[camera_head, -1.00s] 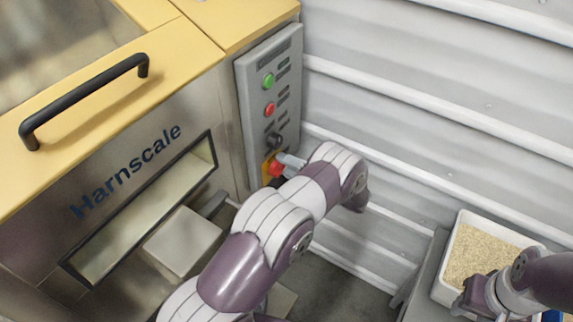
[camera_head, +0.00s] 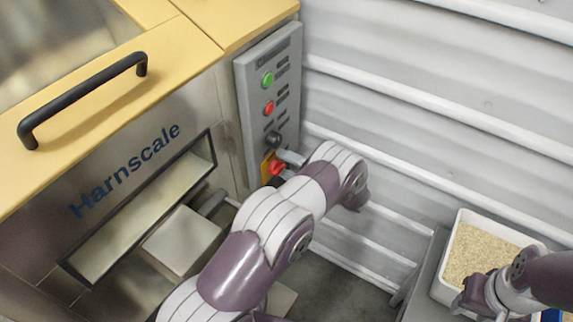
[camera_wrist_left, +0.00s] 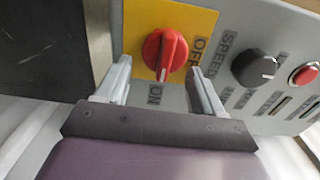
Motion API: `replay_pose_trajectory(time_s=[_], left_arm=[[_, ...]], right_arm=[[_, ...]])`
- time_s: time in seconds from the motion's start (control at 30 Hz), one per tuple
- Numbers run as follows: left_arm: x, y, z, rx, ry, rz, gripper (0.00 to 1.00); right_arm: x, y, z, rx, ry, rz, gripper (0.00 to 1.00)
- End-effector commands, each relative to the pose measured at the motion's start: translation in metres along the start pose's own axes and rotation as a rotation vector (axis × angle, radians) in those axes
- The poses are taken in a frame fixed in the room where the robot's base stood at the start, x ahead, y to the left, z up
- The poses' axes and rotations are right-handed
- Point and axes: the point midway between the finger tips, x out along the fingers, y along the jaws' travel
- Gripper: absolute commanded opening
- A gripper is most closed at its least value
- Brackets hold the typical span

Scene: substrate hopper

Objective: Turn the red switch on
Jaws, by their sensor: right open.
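The red switch (camera_head: 277,168) is a rotary knob on a yellow plate (camera_wrist_left: 198,22), low on the grey control panel (camera_head: 253,105). In the left wrist view the red switch (camera_wrist_left: 165,52) has its white mark towards the ON label (camera_wrist_left: 155,95); the OFF label (camera_wrist_left: 197,50) is to its right. My left gripper (camera_wrist_left: 160,88) is open in front of the knob, one finger on each side, with visible gaps to it. In the head view my left arm partly hides this gripper (camera_head: 282,170). My right gripper (camera_head: 472,300) is open at the lower right, by a white bin.
The panel also has a black speed knob (camera_wrist_left: 256,68), a red button (camera_head: 268,108) and a green button (camera_head: 267,80). The yellow-topped Harnscale machine (camera_head: 130,165) stands at left. The white bin (camera_head: 452,232) of grainy substrate is at right. A corrugated wall (camera_head: 430,120) is behind.

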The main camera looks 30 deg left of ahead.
Motion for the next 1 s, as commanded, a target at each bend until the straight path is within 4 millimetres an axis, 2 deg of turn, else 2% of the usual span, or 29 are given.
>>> replay_pose_trajectory(time_s=[0.17,0.27,0.5,0.7,0.8,1.0], left_arm=[[-0.001,0.0,0.0,-0.001,0.0,0.0,0.68],[-0.013,0.0,-0.001,-0.001,0.002,-0.001,0.68],[-0.078,0.002,-0.001,-0.001,0.004,0.0,0.68],[-0.117,0.002,-0.001,-0.002,0.002,0.0,0.68],[-0.126,0.001,0.0,-0.001,0.001,-0.001,0.68],[-0.127,0.0,0.0,0.0,-0.001,0.0,0.68]], right_arm=[[0.0,0.0,0.0,0.0,0.0,0.0,0.41],[0.002,0.0,0.0,0.0,0.0,0.0,0.41],[0.008,0.0,0.001,0.0,0.0,0.0,0.41],[0.013,0.0,0.002,0.0,0.0,0.0,0.41],[0.013,0.0,0.002,0.0,0.0,0.0,0.41],[0.013,0.0,0.002,0.0,0.0,0.0,0.41]])
